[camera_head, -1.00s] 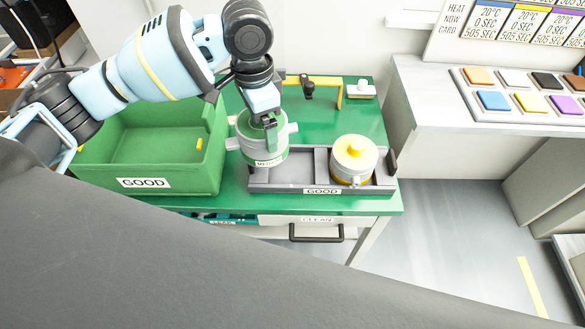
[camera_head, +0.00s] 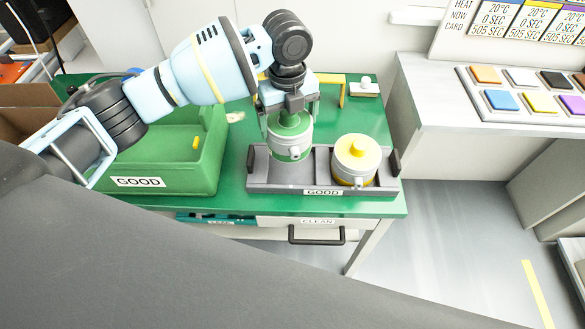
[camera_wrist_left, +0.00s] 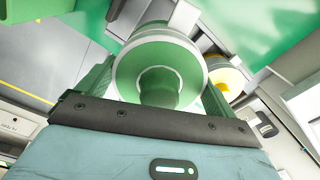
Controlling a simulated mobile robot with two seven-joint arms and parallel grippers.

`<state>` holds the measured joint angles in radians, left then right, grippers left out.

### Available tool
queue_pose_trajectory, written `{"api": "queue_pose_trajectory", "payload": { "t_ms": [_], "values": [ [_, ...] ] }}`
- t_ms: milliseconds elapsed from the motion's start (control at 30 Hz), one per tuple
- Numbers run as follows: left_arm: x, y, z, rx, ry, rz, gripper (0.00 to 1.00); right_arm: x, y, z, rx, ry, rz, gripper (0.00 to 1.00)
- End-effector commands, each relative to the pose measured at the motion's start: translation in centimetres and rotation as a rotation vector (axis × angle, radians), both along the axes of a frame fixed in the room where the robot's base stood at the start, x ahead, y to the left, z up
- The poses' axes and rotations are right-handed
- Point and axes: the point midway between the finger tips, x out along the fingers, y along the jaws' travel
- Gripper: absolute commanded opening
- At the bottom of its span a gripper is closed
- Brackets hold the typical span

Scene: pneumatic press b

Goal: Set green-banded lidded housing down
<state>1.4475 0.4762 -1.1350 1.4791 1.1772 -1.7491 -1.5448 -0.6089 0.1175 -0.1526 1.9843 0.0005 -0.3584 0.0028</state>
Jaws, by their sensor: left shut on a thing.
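The green-banded lidded housing (camera_head: 290,138) is upright at the left compartment of the grey tray marked GOOD (camera_head: 262,183). Whether its base touches the tray floor I cannot tell. My left gripper (camera_head: 289,112) comes down from above and is shut on the housing's top. In the left wrist view the green lid and knob (camera_wrist_left: 159,84) lie between the two fingers. A yellow-lidded housing (camera_head: 354,160) stands in the tray's right compartment. It shows in part in the left wrist view (camera_wrist_left: 228,78). My right gripper is not in view.
A green bin marked GOOD (camera_head: 165,182) stands left of the tray on the green table (camera_head: 375,122). A yellow bracket (camera_head: 342,90) and a small white block (camera_head: 364,88) are behind. A counter with coloured cards (camera_head: 540,102) is at the right.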

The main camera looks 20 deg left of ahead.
Motion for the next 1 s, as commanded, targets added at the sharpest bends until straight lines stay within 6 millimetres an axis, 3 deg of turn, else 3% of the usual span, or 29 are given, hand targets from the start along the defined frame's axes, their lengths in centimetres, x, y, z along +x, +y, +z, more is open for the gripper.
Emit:
{"api": "queue_pose_trajectory", "payload": {
  "t_ms": [200, 500, 800, 1000],
  "values": [
    [0.8, -0.4, -0.6, 0.003, -0.003, -0.191, 0.48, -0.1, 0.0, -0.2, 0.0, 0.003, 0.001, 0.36],
    [0.9, -0.5, -0.9, 0.006, -0.003, -0.239, 0.48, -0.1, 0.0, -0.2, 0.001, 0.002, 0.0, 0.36],
    [0.9, -0.4, -4.8, 0.007, -0.001, -0.237, 0.48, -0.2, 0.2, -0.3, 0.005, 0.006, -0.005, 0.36],
    [0.9, -0.5, -5.7, 0.005, -0.004, -0.237, 0.48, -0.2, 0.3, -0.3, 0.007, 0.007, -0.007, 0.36]
  ]
}}
